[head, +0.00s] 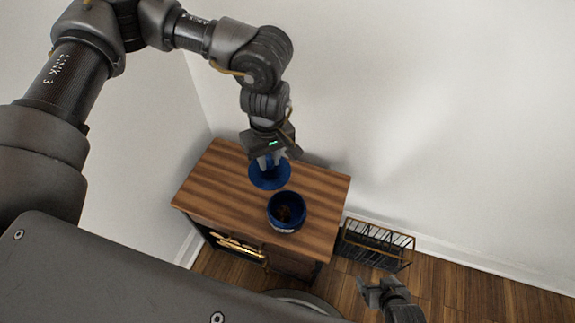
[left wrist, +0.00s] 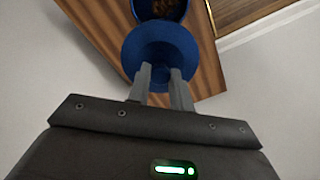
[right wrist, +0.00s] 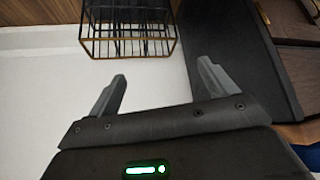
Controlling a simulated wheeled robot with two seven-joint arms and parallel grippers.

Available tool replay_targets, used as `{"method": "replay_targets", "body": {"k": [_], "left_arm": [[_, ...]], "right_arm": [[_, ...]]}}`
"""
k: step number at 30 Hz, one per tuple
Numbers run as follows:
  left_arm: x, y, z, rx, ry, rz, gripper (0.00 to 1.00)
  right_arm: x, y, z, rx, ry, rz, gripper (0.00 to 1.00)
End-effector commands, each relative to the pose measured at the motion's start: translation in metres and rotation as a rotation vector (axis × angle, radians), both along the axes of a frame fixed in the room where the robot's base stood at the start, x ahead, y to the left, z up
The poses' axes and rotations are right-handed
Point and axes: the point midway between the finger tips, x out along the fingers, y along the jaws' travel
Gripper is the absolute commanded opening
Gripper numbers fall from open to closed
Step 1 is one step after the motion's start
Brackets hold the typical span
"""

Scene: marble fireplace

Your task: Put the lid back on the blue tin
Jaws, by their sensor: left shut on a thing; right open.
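The blue tin (head: 287,212) stands open on the wooden cabinet top, with something brown inside. It also shows at the top edge of the left wrist view (left wrist: 160,8). The round blue lid (head: 268,178) is behind and left of the tin in the head view. My left gripper (head: 270,163) is shut on the lid near its middle; the fingers also show in the left wrist view (left wrist: 160,75). I cannot tell whether the lid touches the cabinet top. My right gripper (head: 375,287) is open and empty, low to the right of the cabinet; its spread fingers show in the right wrist view (right wrist: 162,82).
The striped wooden cabinet (head: 215,185) stands near the white wall corner, with bare top left of the lid. A black wire rack (head: 376,245) with a gold rim stands on the wooden floor (head: 470,295) right of the cabinet, near my right gripper.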

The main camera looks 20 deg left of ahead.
Motion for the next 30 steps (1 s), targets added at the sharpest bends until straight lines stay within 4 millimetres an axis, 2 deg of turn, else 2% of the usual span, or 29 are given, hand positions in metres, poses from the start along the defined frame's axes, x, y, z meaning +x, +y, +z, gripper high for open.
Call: {"method": "replay_targets", "body": {"k": [1,3,6,9,12,19,30], "left_arm": [[-0.007,-0.010,0.005,-0.004,0.010,0.031,0.00],[-0.013,-0.021,-0.001,-0.010,0.008,0.078,0.00],[-0.021,-0.035,-0.008,-0.018,0.010,0.136,0.00],[-0.028,-0.044,-0.014,-0.024,0.010,0.180,0.00],[-0.032,-0.050,-0.018,-0.029,0.011,0.207,0.00],[-0.035,-0.054,-0.022,-0.031,0.010,0.227,0.00],[-0.035,-0.053,-0.035,-0.031,0.011,0.225,0.00]], "right_arm": [[-0.017,-0.011,-0.012,-0.026,0.081,-0.015,0.84],[-0.040,-0.025,-0.039,-0.058,0.176,-0.034,0.84],[-0.073,-0.042,-0.067,-0.096,0.287,-0.058,0.84],[-0.099,-0.055,-0.084,-0.123,0.368,-0.073,0.84],[-0.116,-0.063,-0.095,-0.140,0.418,-0.085,0.84],[-0.127,-0.071,-0.103,-0.151,0.450,-0.092,0.84],[-0.113,-0.063,-0.090,-0.140,0.437,-0.093,0.84]]}}
